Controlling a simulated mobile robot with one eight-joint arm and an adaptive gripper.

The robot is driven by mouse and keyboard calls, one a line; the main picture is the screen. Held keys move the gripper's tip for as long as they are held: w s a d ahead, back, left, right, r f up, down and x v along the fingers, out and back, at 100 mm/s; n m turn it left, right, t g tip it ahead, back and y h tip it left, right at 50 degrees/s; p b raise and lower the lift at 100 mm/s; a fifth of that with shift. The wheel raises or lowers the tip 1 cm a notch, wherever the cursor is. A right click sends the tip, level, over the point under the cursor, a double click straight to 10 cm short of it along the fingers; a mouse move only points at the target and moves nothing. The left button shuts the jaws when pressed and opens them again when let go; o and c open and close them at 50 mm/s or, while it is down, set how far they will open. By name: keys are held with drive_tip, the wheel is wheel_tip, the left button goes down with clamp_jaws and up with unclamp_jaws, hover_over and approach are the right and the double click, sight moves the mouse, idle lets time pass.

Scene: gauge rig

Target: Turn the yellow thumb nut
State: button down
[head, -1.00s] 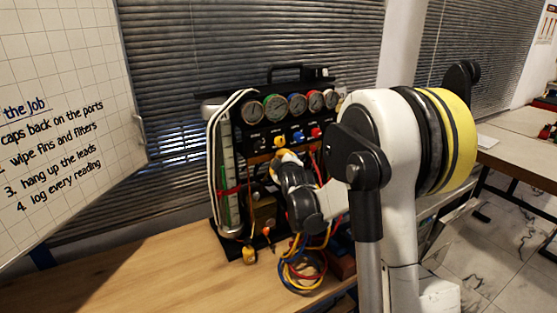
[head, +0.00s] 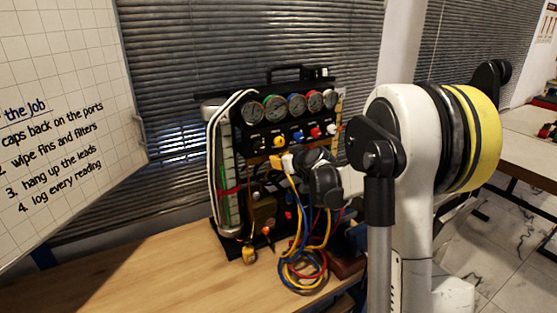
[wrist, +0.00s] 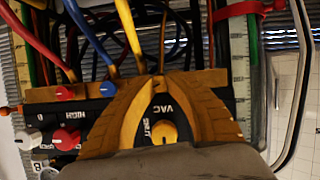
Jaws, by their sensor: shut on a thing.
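In the wrist view the tan fingers of my gripper (wrist: 160,82) close together at the wooden rail, where the yellow thumb nut sits. The fingers are shut on the nut and hide most of it. A yellow hose (wrist: 130,28) ends at the rail close to the fingertips. Behind and between the fingers is a yellow knob (wrist: 163,131) on the black panel, apart from the tips. In the head view my gripper reaches the rail under the gauges, partly hidden by my wrist, and the nut cannot be made out.
A blue nut (wrist: 108,88) and a red nut (wrist: 65,93) sit along the rail beside my gripper. Blue and red hoses run close by. Gauges (head: 297,106) line the panel top. Hose loops (head: 303,270) hang in front. The bench (head: 150,275) is clear at left.

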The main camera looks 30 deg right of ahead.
drive_tip(key=shift+m+y, duration=0.8)
drive_tip(key=shift+m, duration=0.4)
drive_tip(key=c, duration=1.6)
unclamp_jaws()
drive_tip(key=shift+r, duration=0.1)
drive_tip(key=shift+s+d, duration=0.1)
drive_tip(key=v, duration=1.1)
drive_tip(key=shift+s+d, duration=0.15)
drive_tip(key=shift+s, duration=0.25)
